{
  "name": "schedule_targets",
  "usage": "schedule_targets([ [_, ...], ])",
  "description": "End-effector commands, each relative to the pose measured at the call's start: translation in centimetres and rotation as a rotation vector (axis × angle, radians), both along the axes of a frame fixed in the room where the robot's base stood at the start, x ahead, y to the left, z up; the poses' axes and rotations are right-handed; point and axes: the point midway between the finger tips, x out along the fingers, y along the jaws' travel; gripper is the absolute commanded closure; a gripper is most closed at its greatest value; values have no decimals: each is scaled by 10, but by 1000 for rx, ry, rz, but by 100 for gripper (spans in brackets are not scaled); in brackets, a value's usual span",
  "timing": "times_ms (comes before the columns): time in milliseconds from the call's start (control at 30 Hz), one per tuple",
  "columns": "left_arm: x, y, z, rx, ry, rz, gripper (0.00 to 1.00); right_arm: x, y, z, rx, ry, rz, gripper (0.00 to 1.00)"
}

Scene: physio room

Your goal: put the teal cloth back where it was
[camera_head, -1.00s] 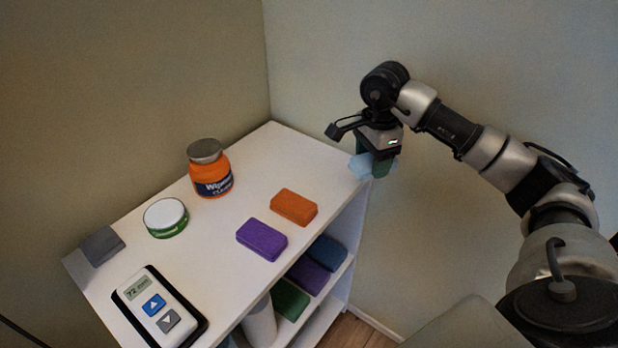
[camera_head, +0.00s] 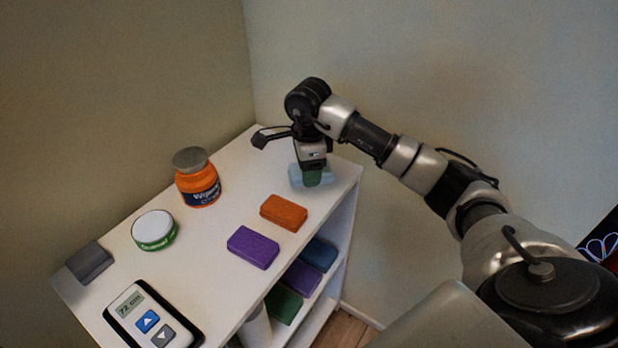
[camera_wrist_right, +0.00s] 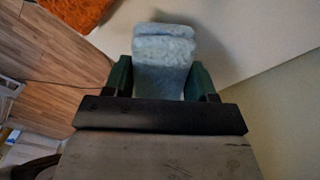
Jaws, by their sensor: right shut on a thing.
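The teal cloth (camera_head: 297,176) is a small pale blue-green folded block. My right gripper (camera_head: 312,176) is shut on it, near the back right end of the white shelf top (camera_head: 225,225). In the right wrist view the cloth (camera_wrist_right: 163,62) sits between the two green fingertips (camera_wrist_right: 163,78). I cannot tell whether its underside touches the shelf top. My left gripper is not in view.
An orange block (camera_head: 284,212) and a purple block (camera_head: 253,247) lie nearby. An orange jar (camera_head: 199,187), a green-and-white tin (camera_head: 154,231), a grey block (camera_head: 89,262) and a remote (camera_head: 150,318) stand further left. Several folded cloths lie on the shelf below (camera_head: 302,277).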

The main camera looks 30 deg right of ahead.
Motion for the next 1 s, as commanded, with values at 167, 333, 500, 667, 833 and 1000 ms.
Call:
schedule_targets([
  [167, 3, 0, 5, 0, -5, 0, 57, -1, 0, -25, 2, 5, 0, 66],
  [333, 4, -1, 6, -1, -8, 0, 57, 0, 0, -37, 0, 0, 1, 66],
  [500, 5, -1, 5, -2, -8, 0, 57, -1, 0, -37, 0, 0, 1, 66],
  [667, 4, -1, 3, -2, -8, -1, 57, -1, 0, -39, 0, 0, 1, 34],
  [833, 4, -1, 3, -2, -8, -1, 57, -1, 0, -39, 0, 0, 1, 18],
  [1000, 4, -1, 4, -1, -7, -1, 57, -1, 0, -38, 0, 0, 1, 18],
])
